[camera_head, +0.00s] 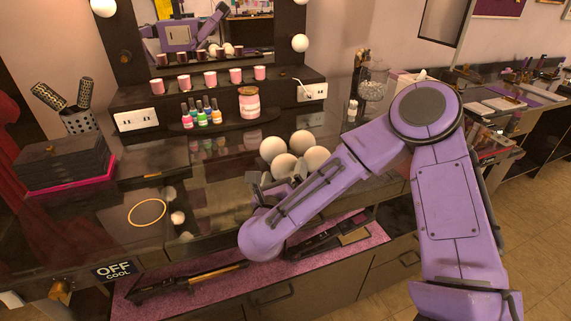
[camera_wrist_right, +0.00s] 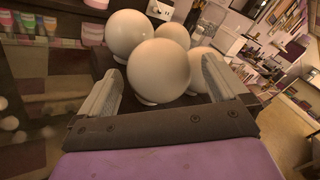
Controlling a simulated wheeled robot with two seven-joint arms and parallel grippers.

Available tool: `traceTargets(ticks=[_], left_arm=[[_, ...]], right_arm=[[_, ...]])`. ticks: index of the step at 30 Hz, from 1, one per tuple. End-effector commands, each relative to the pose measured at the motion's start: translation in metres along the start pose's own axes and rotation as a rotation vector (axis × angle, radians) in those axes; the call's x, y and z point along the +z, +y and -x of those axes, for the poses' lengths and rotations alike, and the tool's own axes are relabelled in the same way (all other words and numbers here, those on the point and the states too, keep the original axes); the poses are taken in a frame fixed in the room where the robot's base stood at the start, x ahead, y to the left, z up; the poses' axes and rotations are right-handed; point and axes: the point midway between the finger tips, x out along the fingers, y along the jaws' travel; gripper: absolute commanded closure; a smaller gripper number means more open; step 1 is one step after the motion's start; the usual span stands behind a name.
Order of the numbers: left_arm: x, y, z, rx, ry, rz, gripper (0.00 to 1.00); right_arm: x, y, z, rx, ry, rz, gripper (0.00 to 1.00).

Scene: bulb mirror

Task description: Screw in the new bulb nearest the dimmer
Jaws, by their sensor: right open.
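Several round white bulbs stand close together on the counter in the head view, the front one (camera_head: 286,166) nearest my right gripper (camera_head: 270,184). In the right wrist view, my right gripper (camera_wrist_right: 160,68) is open, and a bulb (camera_wrist_right: 158,75) shows between its two fingers; I cannot tell whether they touch it. Other bulbs (camera_wrist_right: 128,32) stand behind and beside it. On the mirror frame, lit-looking bulbs sit at top left (camera_head: 103,7) and right (camera_head: 300,42). A dark fitting without a globe (camera_head: 125,57) is at left. A brass knob (camera_head: 60,289) is beside the "OFF COOL" sign (camera_head: 113,270). My left gripper is out of view.
Nail polish bottles (camera_head: 200,115) and a pink jar (camera_head: 249,103) stand on the shelf behind. A glass jar (camera_head: 372,80) stands right of the bulbs. Dark boxes (camera_head: 65,165) and a brush holder (camera_head: 80,122) are at left. Styling tools lie in the open pink-lined drawer (camera_head: 270,262).

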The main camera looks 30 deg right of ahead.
Motion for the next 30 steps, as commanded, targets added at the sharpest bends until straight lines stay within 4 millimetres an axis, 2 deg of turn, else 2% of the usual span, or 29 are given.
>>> traceTargets(ticks=[1, 5, 12, 13, 16, 17, 26, 30], left_arm=[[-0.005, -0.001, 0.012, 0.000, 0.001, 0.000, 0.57], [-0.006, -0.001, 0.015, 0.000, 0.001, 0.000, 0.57], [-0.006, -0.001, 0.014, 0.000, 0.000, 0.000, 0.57], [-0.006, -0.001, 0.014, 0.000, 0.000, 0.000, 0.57], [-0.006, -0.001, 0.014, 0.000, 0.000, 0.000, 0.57], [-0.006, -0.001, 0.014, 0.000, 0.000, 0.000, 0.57], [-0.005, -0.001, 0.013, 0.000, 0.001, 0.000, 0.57], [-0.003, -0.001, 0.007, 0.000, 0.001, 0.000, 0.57]], right_arm=[[0.004, -0.003, -0.010, -0.002, 0.005, 0.002, 0.00], [0.003, 0.000, -0.027, 0.000, 0.001, -0.001, 0.00], [0.001, 0.002, -0.030, 0.002, -0.002, 0.001, 0.00], [0.001, 0.002, -0.030, 0.002, -0.002, 0.001, 0.06], [0.001, 0.002, -0.030, 0.002, -0.002, 0.001, 0.39], [0.001, 0.002, -0.030, 0.002, -0.002, 0.001, 0.44], [0.002, 0.001, -0.030, 0.002, -0.002, 0.001, 0.44], [0.009, -0.004, -0.030, -0.001, -0.002, -0.003, 0.44]])
